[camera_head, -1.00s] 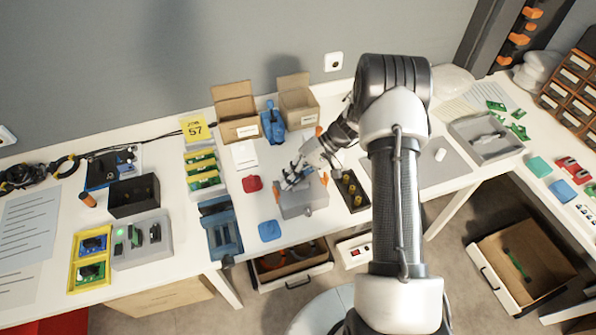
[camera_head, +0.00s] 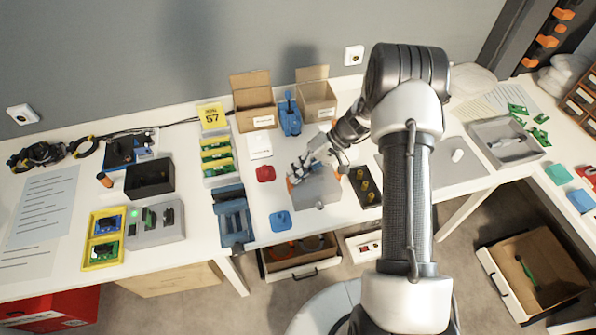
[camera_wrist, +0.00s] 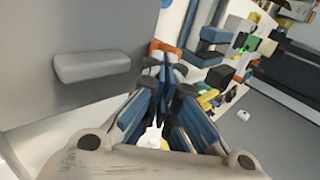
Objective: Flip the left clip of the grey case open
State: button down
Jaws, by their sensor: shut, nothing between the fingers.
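The grey case (camera_head: 318,193) lies closed on the white table, in the middle of the head view. Its orange left clip (camera_head: 289,186) shows at the case's left side, right by my fingertips. My gripper (camera_head: 297,174) is shut and empty, over the case's left part; whether it touches the clip is unclear. In the wrist view the grey case (camera_wrist: 60,105) fills the left, with a raised grey block on it. My shut fingertips (camera_wrist: 168,62) are beside an orange piece (camera_wrist: 158,46), seemingly the clip.
A blue block (camera_head: 280,221) and a red piece (camera_head: 265,174) lie left of the case. A black tray with yellow pegs (camera_head: 366,188) stands close on its right. Open cartons (camera_head: 253,118) and a blue tool (camera_head: 290,116) stand behind.

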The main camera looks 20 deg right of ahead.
jog(key=shift+a+r, duration=0.1)
jog(key=shift+a, duration=0.05)
jog(key=a+h+p, duration=0.1)
jog(key=h, duration=0.1)
jog(key=a+r+h+p, duration=0.1)
jog(key=h+p, duration=0.1)
jog(key=shift+a, duration=0.35)
jog(key=a+h+p, duration=0.1)
jog(key=a+f+h+p, duration=0.1)
jog(key=shift+h, duration=0.4)
jog(key=shift+d, duration=0.15)
jog(key=shift+d+f, duration=0.3)
jog(key=shift+d, duration=0.35)
jog(key=shift+r, duration=0.15)
